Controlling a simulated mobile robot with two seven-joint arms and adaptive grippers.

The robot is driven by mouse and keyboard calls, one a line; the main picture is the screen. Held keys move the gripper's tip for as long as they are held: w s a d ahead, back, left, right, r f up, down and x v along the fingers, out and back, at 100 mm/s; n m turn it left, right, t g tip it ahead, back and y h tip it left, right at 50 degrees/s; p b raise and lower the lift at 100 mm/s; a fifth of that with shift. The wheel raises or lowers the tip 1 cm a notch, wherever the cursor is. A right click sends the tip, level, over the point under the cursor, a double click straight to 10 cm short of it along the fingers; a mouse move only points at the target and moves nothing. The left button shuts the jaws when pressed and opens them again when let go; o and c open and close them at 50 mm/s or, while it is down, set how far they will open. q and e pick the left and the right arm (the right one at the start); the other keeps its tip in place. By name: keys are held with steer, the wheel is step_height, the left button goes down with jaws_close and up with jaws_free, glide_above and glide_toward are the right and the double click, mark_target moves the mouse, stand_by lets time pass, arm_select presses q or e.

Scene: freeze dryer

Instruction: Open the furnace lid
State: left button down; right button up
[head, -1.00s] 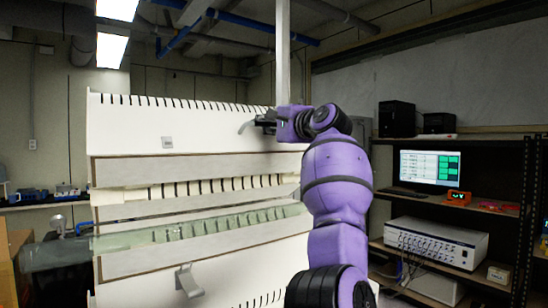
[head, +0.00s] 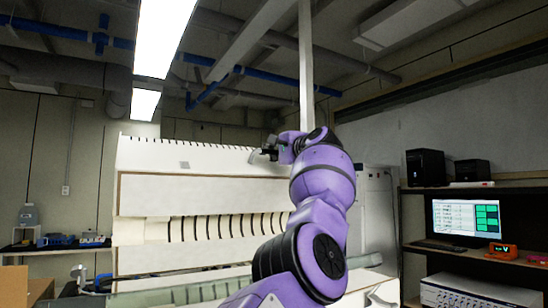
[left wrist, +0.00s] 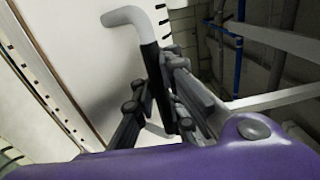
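The furnace (head: 150,258) is a wide white body with a hinged lid (head: 200,194) that stands raised in the head view. A cream slotted band of the interior shows below the lid's front edge. My left gripper (head: 272,152) is at the lid's upper right front, at a small grey handle (head: 256,154). In the left wrist view the bent handle (left wrist: 128,15) runs down between the two dark fingers of my left gripper (left wrist: 163,78), which are closed around it. The arm hides the right part of the furnace. My right gripper is not in view.
A pale vertical post (head: 306,70) stands behind the arm. Dark shelves at the right hold a monitor (head: 467,218) and a white instrument box (head: 475,290). Ceiling lights and pipes are overhead. A bench with small items (head: 60,241) is at the left.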

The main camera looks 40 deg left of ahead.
arm_select(q)
steer(key=shift+d+r, duration=0.15)
steer(key=shift+r, duration=0.15)
steer(key=c, duration=2.1)
jaws_free()
steer(key=shift+d, duration=0.1)
steer(key=shift+o, duration=1.4)
steer(key=shift+s+d, duration=0.15)
steer(key=shift+d, duration=0.05)
steer(key=shift+a+f, duration=0.1)
steer(key=shift+a, duration=0.05)
steer(key=v, duration=1.2)
